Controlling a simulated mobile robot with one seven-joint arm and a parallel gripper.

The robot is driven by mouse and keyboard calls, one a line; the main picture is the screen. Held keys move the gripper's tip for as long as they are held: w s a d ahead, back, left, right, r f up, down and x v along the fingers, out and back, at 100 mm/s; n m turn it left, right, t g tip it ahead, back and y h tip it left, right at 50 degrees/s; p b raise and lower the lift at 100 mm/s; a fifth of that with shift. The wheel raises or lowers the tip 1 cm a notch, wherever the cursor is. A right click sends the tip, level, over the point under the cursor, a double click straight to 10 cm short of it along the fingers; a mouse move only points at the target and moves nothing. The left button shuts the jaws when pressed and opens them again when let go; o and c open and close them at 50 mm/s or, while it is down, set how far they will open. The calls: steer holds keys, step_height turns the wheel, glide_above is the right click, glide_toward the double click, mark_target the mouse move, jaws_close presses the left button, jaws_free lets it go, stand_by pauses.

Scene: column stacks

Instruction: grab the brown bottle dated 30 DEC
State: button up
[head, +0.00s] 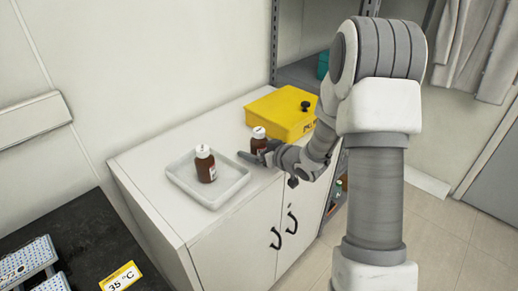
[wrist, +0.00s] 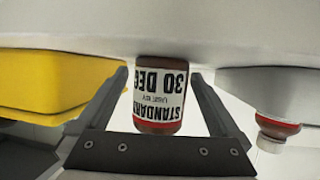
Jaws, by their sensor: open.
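A brown bottle (head: 258,143) with a white cap stands on the white cabinet top, right of the tray. In the wrist view, which is upside down, this bottle (wrist: 158,97) has a white label reading STANDARD 30 DEC. My gripper (head: 256,155) is open around it at low height, one finger on each side. In the wrist view the fingers of my gripper (wrist: 157,76) show gaps to the bottle. The bottle's cap is hidden there. A second brown bottle (head: 205,165) stands in the tray; its label is unreadable. It shows partly in the wrist view (wrist: 278,128).
The white tray (head: 228,192) is left of my gripper. A yellow box (head: 280,115) with a black knob stands close behind at the right. The cabinet top (head: 150,158) is otherwise clear. A dark table (head: 85,240) with blue-white boxes is at lower left.

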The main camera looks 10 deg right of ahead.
steer(key=shift+x, duration=0.9)
steer(key=shift+c, duration=0.3)
steer(key=c, duration=1.4)
steer(key=shift+r, duration=0.1)
jaws_close()
steer(key=shift+r, duration=0.1)
